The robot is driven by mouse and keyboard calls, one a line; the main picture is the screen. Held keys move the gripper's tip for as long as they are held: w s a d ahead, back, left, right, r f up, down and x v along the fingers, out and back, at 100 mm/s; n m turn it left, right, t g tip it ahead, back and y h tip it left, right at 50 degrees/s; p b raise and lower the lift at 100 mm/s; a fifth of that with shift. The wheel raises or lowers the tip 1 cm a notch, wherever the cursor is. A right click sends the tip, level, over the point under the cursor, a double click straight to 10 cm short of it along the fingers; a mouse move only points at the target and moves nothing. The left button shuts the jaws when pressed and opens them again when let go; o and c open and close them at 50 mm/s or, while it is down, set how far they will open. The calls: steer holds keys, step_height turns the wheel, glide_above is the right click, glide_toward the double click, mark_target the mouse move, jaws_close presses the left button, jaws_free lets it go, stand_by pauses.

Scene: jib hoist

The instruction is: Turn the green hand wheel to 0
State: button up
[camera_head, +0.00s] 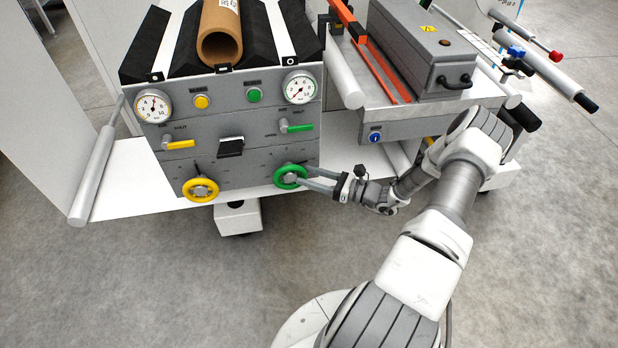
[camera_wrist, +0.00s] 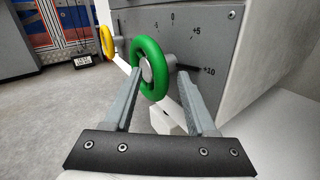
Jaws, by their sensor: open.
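The green hand wheel (camera_head: 277,178) sits at the lower right of the grey control panel's front. In the wrist view the green wheel (camera_wrist: 160,62) stands out from the panel, beside a scale with 0 at the top, +5 to its right and +10 lower right. A dark pointer (camera_wrist: 188,67) at the wheel points towards +10. My gripper (camera_head: 307,177) reaches in from the right at the wheel. In the wrist view my gripper (camera_wrist: 161,73) is open, one finger on each side of the wheel; I cannot tell whether either touches it.
A yellow hand wheel (camera_head: 200,190) is left of the green one. Above are yellow (camera_head: 180,144) and green levers (camera_head: 297,128), buttons and two gauges. A cardboard tube (camera_head: 221,35) lies on top. A grey box (camera_head: 422,50) stands to the right. Open floor lies in front.

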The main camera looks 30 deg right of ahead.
steer(key=shift+w+a, duration=0.1)
steer(key=shift+w, duration=0.05)
steer(key=shift+c, duration=0.2)
jaws_close()
steer(key=shift+r, duration=0.1)
